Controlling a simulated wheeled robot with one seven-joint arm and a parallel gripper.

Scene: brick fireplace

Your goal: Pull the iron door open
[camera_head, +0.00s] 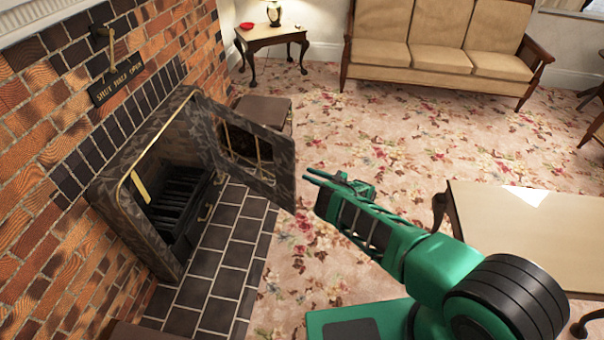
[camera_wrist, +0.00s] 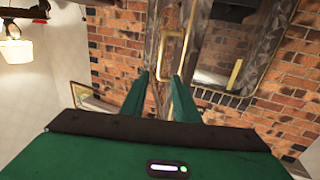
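The iron door (camera_head: 283,187) is a dark mottled panel with an open middle and brass bars. It stands swung out from the right side of the fireplace opening (camera_head: 180,190), which shows dark grate bars inside. My green gripper (camera_head: 318,177) is just right of the door's free edge, with a small gap visible in the head view. In the wrist view my gripper's fingers (camera_wrist: 161,95) are apart, with nothing clearly held between them. A brass handle (camera_wrist: 163,49) shows ahead of the fingertips. Contact with the door cannot be made out.
A brick wall (camera_head: 40,200) with a lettered plaque (camera_head: 116,80) surrounds the fireplace. Dark tiles (camera_head: 222,262) form the hearth. A table (camera_head: 500,235) stands at right, a sofa (camera_head: 440,40) and side table (camera_head: 270,35) at the back. Floral carpet (camera_head: 370,120) is clear between.

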